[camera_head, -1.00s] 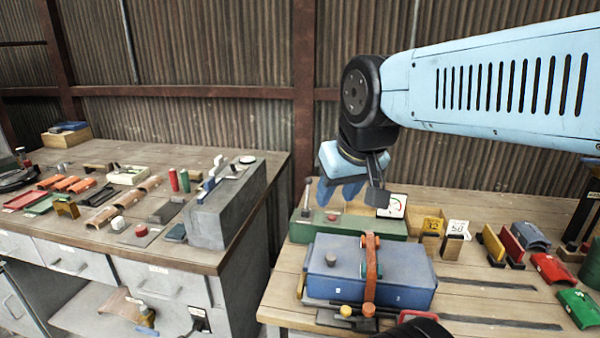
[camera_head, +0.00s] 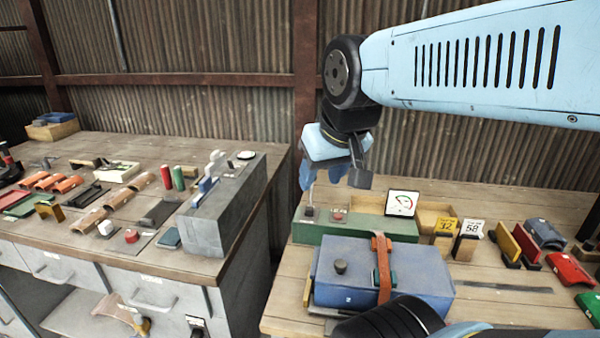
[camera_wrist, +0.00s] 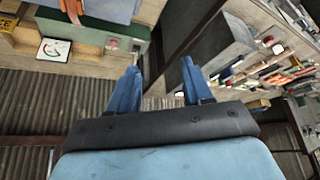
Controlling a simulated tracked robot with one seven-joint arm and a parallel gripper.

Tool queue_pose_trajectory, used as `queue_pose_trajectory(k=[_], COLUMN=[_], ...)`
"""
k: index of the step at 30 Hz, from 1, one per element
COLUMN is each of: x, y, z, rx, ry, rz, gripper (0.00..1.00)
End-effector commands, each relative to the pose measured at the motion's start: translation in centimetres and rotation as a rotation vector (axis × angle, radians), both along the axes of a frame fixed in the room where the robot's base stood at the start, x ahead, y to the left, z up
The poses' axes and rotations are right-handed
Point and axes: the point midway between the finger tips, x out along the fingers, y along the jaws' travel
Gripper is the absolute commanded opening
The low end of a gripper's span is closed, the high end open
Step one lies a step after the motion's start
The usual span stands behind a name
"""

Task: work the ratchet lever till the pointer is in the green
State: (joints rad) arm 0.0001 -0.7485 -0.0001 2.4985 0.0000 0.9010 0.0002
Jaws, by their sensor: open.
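The green box (camera_head: 355,229) stands at the back of the right bench. My gripper (camera_head: 318,184) is open and empty, with blue fingers pointing down just above the lever end. In the wrist view the open fingers (camera_wrist: 160,66) are beside the box's end, and the gauge (camera_wrist: 53,50) is upper left. I cannot tell whether a finger touches the lever.
A blue case (camera_head: 350,275) with an orange strap sits in front of the green box. A grey block (camera_head: 225,205) stands on the left bench (camera_head: 110,145), across a gap. A corrugated wall is behind.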

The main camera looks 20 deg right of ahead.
Motion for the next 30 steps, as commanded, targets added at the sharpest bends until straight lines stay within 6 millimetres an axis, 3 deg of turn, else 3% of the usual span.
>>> queue_pose_trajectory(k=[5, 8, 19, 30], x=[1.7, 3.8, 14.0, 24.6], y=[-0.4, -1.2, -4.3, -8.6], z=[0.8, 1.5, 2.9, 0.5], rx=[0.004, 0.008, 0.021, 0.022], ry=[0.026, 0.058, 0.198, 0.338], rz=[-0.016, -0.032, -0.128, -0.226], gripper=[0.58, 0.58, 0.58, 0.58])
